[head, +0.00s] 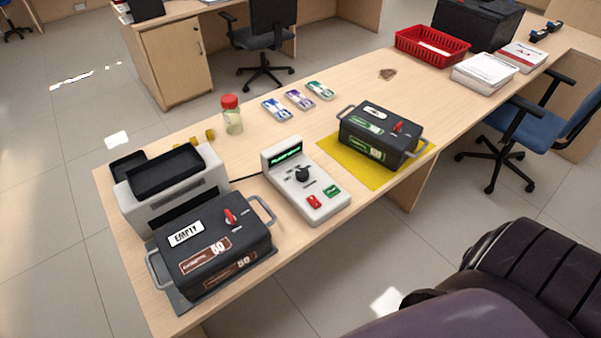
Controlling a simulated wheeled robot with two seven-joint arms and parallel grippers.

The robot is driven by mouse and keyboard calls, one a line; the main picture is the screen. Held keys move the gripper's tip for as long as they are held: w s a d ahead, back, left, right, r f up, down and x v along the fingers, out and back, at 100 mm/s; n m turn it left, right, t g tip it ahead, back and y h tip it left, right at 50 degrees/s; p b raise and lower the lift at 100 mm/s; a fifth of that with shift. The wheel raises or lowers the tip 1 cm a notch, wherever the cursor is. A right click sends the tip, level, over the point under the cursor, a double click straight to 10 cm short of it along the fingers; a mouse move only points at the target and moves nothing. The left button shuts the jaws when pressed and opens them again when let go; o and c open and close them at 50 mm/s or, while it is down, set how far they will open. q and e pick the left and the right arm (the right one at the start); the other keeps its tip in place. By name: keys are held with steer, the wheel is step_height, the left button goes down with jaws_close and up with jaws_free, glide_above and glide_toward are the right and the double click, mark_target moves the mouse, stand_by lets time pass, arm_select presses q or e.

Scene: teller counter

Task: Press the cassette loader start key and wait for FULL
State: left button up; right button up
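The light-grey control box (322,207) stands mid-counter with a lit green display (287,155), its text too small to read. On its sloped face are a black knob (302,174), a red key (314,202) and a green key (332,191); their lettering is unreadable. The grey loader (129,208) with a black top tray is at the left end. In front of it sits a dark cassette (252,238) with an EMPTY label (186,233), brown "50" labels and a red lever. Neither gripper shows.
A second dark cassette (376,115) with green labels sits on a yellow mat (342,168) to the right. Behind are a red-capped jar (234,121) and several banknote bundles (299,99). A red basket (408,52) and paper stacks (484,72) are at the far end.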

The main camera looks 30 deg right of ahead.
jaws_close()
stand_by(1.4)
